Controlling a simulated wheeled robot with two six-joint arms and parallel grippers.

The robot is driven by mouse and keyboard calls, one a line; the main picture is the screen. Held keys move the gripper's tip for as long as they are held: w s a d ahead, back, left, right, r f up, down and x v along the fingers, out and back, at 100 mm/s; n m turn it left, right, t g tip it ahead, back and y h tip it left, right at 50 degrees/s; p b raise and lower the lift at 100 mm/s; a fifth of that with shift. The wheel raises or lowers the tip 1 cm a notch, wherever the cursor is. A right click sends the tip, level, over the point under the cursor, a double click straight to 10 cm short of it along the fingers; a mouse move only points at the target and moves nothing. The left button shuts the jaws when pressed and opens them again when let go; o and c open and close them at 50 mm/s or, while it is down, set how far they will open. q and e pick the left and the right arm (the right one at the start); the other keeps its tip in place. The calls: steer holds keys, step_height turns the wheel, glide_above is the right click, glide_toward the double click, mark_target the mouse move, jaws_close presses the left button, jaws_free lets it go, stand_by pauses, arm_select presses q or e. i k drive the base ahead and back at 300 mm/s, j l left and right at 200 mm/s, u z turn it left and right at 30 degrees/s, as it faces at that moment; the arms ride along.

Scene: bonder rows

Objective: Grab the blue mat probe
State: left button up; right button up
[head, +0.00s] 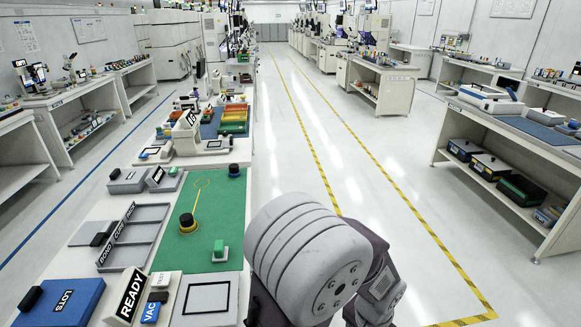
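A green mat (213,197) lies on the workbench left of centre. A small round piece with a blue base and a dark top, which looks like the blue mat probe (234,171), stands upright at the mat's far right corner. A similar yellow-and-black piece (187,222) stands on the mat's left part, with a thin yellow line running away from it. A green block on a pale base (219,250) sits at the near right of the mat. Neither gripper shows; only grey and dark links of my arm fill the lower middle, right of the mat.
A grey divided tray (130,238) lies left of the mat. A READY sign (131,294), a blue VAC block (150,312) and a blue LOTS box (60,303) stand at the near edge. A yellow-striped clear aisle runs right of the bench. Shelved tables stand farther right.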

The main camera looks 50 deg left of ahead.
mark_target(234, 172)
steer(key=i+u, duration=0.3)
steer(key=i+l+u, duration=0.3)
steer(key=i, duration=0.2)
steer(key=i+l+u, duration=0.1)
steer(key=i+u, duration=0.15)
steer(key=i, duration=0.15)
steer(key=i+j+u, duration=0.2)
steer(key=u, duration=0.25)
steer(key=i+u, duration=0.45)
steer(key=i+j+u, duration=0.1)
steer(key=u, duration=0.35)
steer(key=i+l+u, duration=0.2)
steer(key=i+u, duration=0.25)
steer(key=i+l+u, duration=0.2)
steer(key=u, duration=0.25)
steer(key=i+l+u, duration=0.25)
steer(key=u, duration=0.2)
